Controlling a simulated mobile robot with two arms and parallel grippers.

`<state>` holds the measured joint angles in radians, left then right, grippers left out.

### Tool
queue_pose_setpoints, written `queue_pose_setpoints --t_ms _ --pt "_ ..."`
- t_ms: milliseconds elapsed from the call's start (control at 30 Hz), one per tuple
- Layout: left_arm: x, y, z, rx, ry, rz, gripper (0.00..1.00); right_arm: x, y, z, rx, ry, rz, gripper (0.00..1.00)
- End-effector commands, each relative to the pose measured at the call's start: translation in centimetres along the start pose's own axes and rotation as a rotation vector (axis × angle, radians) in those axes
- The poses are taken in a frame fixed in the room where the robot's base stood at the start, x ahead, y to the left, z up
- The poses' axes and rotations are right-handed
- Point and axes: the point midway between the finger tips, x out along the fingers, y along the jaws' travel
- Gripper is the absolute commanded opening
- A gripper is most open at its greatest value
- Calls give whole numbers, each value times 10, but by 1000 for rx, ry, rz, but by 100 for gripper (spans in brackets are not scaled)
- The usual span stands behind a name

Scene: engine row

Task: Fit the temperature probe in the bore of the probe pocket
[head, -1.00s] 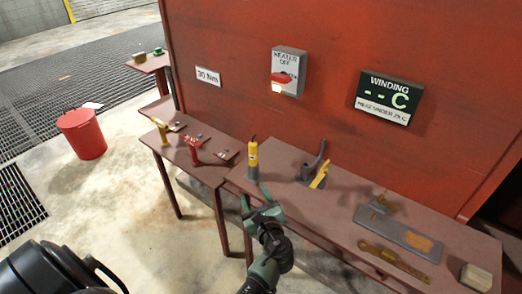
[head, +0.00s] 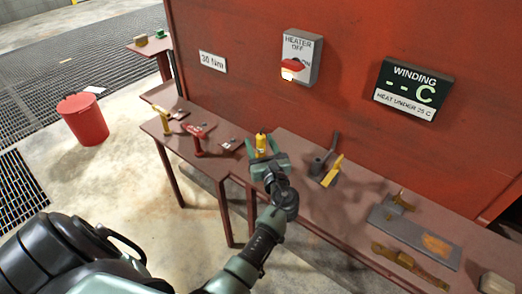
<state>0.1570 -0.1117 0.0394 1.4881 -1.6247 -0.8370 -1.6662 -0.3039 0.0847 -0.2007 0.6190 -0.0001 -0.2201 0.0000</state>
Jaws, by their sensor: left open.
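The yellow upright piece with a dark tip, apparently the temperature probe (head: 261,141), stands on the near bench. My left gripper (head: 264,148) is open, with its green fingers at either side of it. Its lower part is hidden behind the gripper, and I cannot tell whether the fingers touch it. To the right stands a dark grey fitting with a slanted tube, possibly the probe pocket (head: 319,164); a yellow flat piece (head: 333,171) stands against it. Its bore cannot be made out. My right gripper is not in view.
The bench (head: 356,207) also holds a grey plate (head: 388,222), a brass-coloured bar (head: 405,260) and a pale block (head: 496,284). Left are red and yellow tools. The red wall behind carries a heater switch (head: 301,57) and a winding display (head: 413,89).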

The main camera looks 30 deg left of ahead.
Motion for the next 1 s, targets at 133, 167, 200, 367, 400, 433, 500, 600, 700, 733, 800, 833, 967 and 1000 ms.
queue_pose_setpoints --t_ms 133,167,200,367,400,433,500,600,700,733,800,833,967,1000 --pt "19 -1 0 -2 -1 0 53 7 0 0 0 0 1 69" --pt "20 -1 0 -1 -1 -1 53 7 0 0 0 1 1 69" --pt "20 -1 0 -1 0 -1 53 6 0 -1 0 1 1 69" --pt "19 -1 0 -1 0 -1 48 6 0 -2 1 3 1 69" --pt "19 -1 0 -1 0 -1 36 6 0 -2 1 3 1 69" --pt "19 -1 0 -1 0 -1 28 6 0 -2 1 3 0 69" --pt "19 -1 0 -1 1 -1 9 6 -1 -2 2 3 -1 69" --pt "19 -1 0 -1 1 -1 0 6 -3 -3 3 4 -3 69" --pt "19 -1 1 -1 0 -1 0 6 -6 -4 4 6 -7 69" --pt "19 -1 0 -1 0 -1 0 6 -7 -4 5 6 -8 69" --pt "19 -1 0 -1 1 -1 0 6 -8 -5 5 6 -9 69" --pt "19 -1 1 -2 1 -1 0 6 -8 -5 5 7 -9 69" --pt "19 -1 7 -3 0 -1 0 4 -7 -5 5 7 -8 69" --pt "19 -1 10 -3 0 -1 0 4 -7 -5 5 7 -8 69"
